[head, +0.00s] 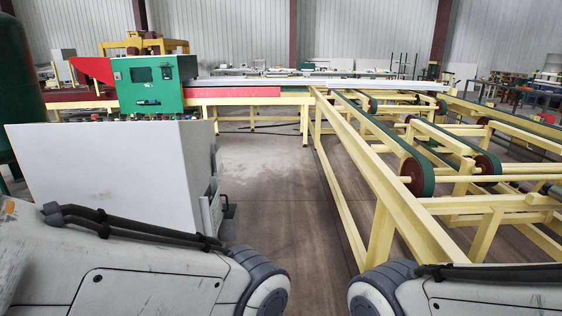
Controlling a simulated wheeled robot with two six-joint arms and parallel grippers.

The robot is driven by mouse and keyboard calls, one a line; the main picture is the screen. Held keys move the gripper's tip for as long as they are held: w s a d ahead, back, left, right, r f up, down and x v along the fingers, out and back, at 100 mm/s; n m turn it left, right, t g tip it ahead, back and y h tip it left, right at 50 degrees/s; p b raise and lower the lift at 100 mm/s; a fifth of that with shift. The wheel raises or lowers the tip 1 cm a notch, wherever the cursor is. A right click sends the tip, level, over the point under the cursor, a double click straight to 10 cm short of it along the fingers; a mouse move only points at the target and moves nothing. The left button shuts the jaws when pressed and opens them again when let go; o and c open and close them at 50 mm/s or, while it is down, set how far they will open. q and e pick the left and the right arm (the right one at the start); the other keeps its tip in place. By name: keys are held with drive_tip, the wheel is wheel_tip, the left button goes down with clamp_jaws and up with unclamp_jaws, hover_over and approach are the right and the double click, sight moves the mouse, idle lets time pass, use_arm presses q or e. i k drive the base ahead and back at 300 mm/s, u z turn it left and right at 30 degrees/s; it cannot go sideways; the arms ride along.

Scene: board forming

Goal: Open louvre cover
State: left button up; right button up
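No louvre cover can be made out in the head view. A large pale grey cabinet (110,180) stands close at the left; its front face looks plain. Its right side is seen at a steep angle, with small fittings (215,207) low on it, too small to identify. My left and right arm links fill the lower corners. Neither gripper is in view.
A green machine housing (152,84) with a red guard (92,70) stands behind the cabinet. A yellow conveyor frame (385,205) with green belts (418,176) runs along the right. Bare floor (275,185) lies between cabinet and conveyor. A dark green tank (18,80) stands far left.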

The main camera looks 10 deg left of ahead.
sight(216, 210)
drive_tip(key=u, duration=0.45)
drive_tip(key=i, duration=1.15)
drive_tip(key=u, duration=1.25)
drive_tip(key=i, duration=1.35)
drive_tip(key=z, duration=0.8)
drive_tip(key=i, duration=0.6)
drive_tip(key=z, duration=0.65)
